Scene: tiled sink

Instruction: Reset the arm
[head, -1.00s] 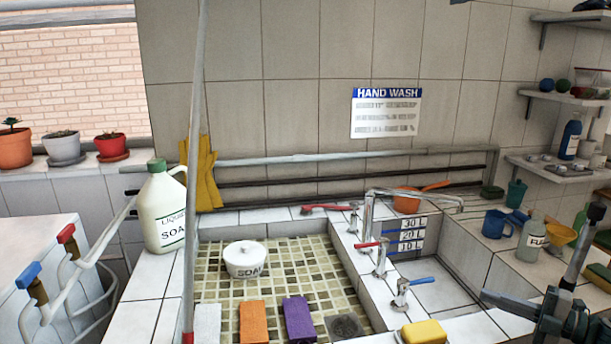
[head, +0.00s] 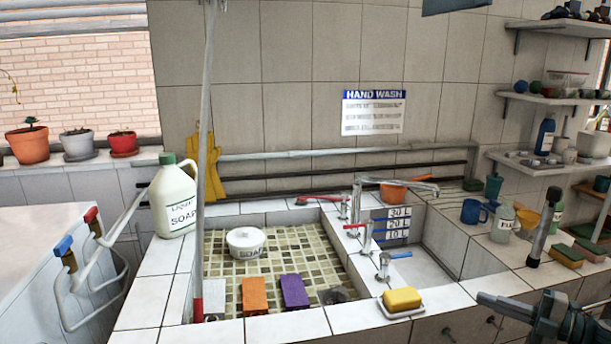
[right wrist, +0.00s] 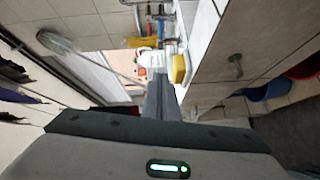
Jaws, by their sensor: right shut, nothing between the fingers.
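My right gripper (head: 484,298) shows at the lower right of the head view, its arm coming in from the bottom right corner. Its narrow fingers point left, in front of the tiled counter, and are shut and empty. In the right wrist view the closed fingers (right wrist: 160,98) point away from the camera, with nothing held between them. A yellow sponge on a small dish (head: 402,299) lies on the counter's front edge, left of the gripper and apart from it. My left gripper is not in view.
The mosaic basin (head: 300,243) holds a white soap pot (head: 246,244) and orange and purple blocks. Taps (head: 352,205) stand right of it. A pole (head: 203,150) crosses the left side.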

